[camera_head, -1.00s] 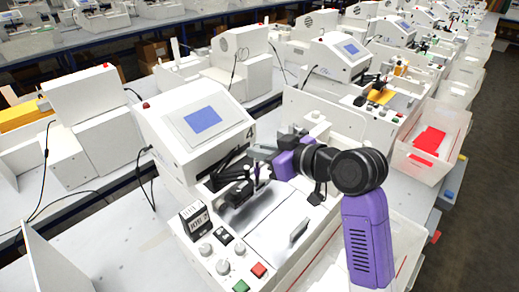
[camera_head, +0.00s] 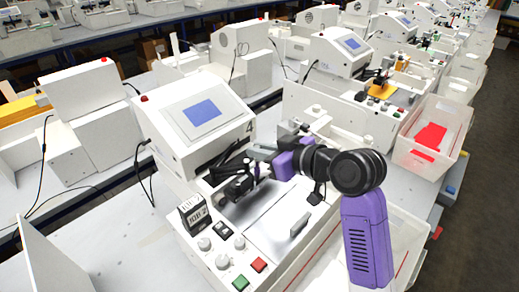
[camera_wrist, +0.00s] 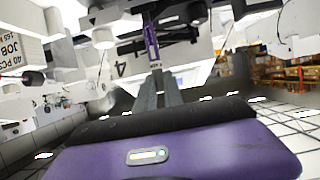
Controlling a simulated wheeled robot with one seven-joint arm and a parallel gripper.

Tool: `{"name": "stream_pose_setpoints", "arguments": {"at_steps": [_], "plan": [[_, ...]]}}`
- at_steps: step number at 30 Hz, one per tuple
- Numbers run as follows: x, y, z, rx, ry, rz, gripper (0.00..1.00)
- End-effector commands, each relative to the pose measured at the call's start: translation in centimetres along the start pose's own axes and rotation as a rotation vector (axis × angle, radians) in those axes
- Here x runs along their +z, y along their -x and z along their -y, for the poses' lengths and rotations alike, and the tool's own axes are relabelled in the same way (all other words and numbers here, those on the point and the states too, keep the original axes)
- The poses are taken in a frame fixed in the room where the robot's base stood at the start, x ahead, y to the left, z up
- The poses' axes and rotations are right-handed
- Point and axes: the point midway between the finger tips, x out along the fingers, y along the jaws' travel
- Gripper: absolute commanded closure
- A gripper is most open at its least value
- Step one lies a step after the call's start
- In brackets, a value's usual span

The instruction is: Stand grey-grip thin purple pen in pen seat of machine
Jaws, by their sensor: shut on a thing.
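The thin purple pen (camera_wrist: 151,40) is between the tips of my gripper (camera_wrist: 157,80) in the wrist view. In the head view it is a small purple upright piece (camera_head: 257,171) at the tips of my gripper (camera_head: 264,169). My gripper is shut on it. The machine (camera_head: 188,112) is white with a blue screen and the number 4. Its black pen carriage (camera_head: 238,187) is just left of the pen, over the plotting bed. The grey grip is not clear, and the pen seat and the pen's lower end cannot be made out.
A grey plate with an upright handle (camera_head: 299,226) lies on the front of the bed. Knobs and green and red buttons (camera_head: 258,264) line the machine's front edge. A clear bin with red sheets (camera_head: 431,137) stands at the right. Other similar machines fill the benches behind.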

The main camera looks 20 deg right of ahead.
Motion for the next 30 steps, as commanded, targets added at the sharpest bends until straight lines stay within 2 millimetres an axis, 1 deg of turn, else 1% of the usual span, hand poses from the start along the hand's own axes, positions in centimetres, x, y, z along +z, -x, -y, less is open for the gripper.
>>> {"name": "stream_pose_setpoints", "arguments": {"at_steps": [30], "plan": [[2.2,-0.9,0.0,0.0,0.0,0.001,1.0]]}}
